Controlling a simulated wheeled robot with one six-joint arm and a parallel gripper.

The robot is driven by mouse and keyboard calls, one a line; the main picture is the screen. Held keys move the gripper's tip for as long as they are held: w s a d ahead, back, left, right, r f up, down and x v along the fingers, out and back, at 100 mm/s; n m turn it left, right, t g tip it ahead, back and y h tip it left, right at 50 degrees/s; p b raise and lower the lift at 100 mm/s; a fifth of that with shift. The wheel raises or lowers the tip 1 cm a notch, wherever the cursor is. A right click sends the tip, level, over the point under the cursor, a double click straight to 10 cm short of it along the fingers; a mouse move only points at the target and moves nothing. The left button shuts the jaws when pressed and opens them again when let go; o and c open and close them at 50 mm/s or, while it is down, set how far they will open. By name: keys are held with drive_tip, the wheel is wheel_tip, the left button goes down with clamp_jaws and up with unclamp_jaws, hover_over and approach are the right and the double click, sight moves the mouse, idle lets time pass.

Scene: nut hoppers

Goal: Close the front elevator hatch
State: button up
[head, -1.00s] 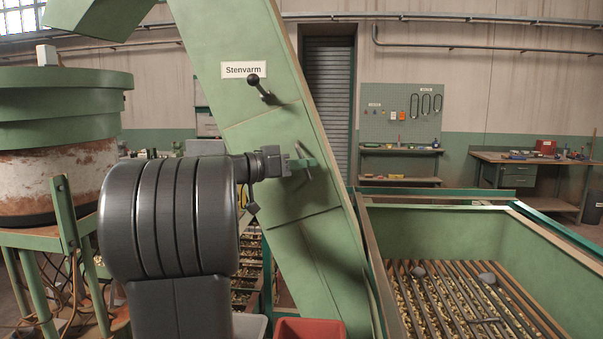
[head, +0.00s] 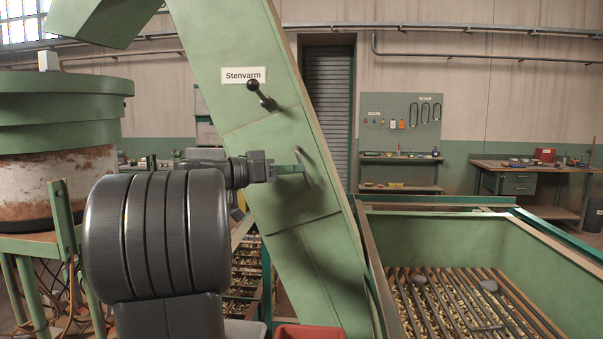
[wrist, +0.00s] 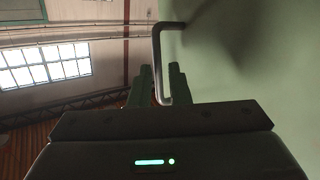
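The green inclined elevator (head: 235,100) carries a "Stenvarm" label and a black-knobbed lever (head: 262,94). The hatch (head: 285,200) is the green panel between two seams on its front. A dark line and shadow run along its lower edge; I cannot tell how far it stands off. A metal bar handle (head: 304,166) sits on it. My gripper (head: 296,169) is at this handle, coming from the left. In the wrist view, the U-shaped handle (wrist: 157,55) has its near end between the two green fingers of my gripper (wrist: 161,80), which stand apart with a visible gap.
A green hopper (head: 450,235) with bars over nuts stands at the right. A red bin (head: 310,332) is below the elevator. A round green and rusty drum (head: 60,150) stands at the left. A workbench (head: 520,170) and a tool board (head: 400,125) are at the back wall.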

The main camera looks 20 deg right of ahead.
drive_tip(key=s+a+b, duration=0.1)
drive_tip(key=a+b, duration=0.1)
drive_tip(key=a, duration=0.8)
drive_tip(key=shift+a, duration=0.15)
drive_tip(key=shift+s+r, duration=0.1)
drive_tip(key=d+p, duration=0.1)
drive_tip(key=d, duration=0.3)
drive_tip(key=w+d+p, duration=0.1)
drive_tip(key=d, duration=0.4)
drive_tip(key=d+p, duration=0.2)
drive_tip(key=d, duration=0.2)
drive_tip(key=shift+w+d, duration=0.25)
drive_tip(key=shift+d, duration=0.15)
drive_tip(key=shift+a, duration=0.15)
drive_tip(key=shift+f+b, duration=0.2)
drive_tip(key=shift+b, duration=0.15)
